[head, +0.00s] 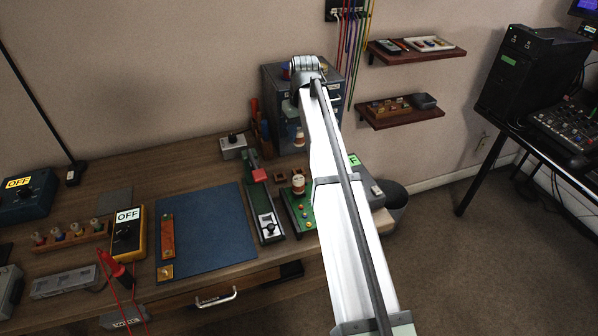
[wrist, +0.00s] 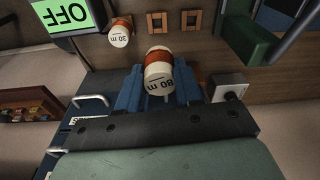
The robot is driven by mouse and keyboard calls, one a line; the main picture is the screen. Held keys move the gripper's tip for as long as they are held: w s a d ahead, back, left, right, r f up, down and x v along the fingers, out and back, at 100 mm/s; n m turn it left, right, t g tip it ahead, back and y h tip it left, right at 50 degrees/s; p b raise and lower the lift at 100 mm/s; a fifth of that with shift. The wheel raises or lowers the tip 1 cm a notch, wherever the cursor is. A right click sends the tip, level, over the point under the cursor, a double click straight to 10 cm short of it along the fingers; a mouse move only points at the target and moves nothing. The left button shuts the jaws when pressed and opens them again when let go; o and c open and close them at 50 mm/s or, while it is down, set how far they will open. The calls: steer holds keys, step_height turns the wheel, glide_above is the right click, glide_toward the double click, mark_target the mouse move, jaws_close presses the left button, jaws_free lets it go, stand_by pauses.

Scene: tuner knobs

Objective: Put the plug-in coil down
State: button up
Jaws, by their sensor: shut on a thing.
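The plug-in coil (wrist: 158,75), white and orange-brown and marked "80 m", is between the blue fingers of my gripper (wrist: 158,88). My gripper is shut on it, with the labelled end towards the wrist camera. In the head view the held coil (head: 299,138) shows in front of the grey-blue cabinet, below the far end of my arm; my fingers are hard to make out there. Another coil (wrist: 119,32), marked "30 m", stands beside two brown square holders (wrist: 157,21), apart from the held one. The contact below the held coil is hidden.
A green display reading OFF (wrist: 68,14) stands beside the 30 m coil. Drawer handles (wrist: 91,100) of the cabinet (head: 275,95) are close on one side; a grey knob box (wrist: 230,88) is on the other.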

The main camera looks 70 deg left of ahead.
steer(key=shift+f+n, duration=0.1)
steer(key=shift+n, duration=0.4)
steer(key=shift+f, duration=4.95)
steer(key=shift+f, duration=0.6)
steer(key=o, duration=1)
steer(key=shift+r, duration=0.1)
steer(key=r, duration=0.4)
steer(key=d+r, duration=0.1)
steer(key=r, duration=0.8)
steer(key=shift+w+d, duration=0.15)
steer(key=shift+d, duration=0.05)
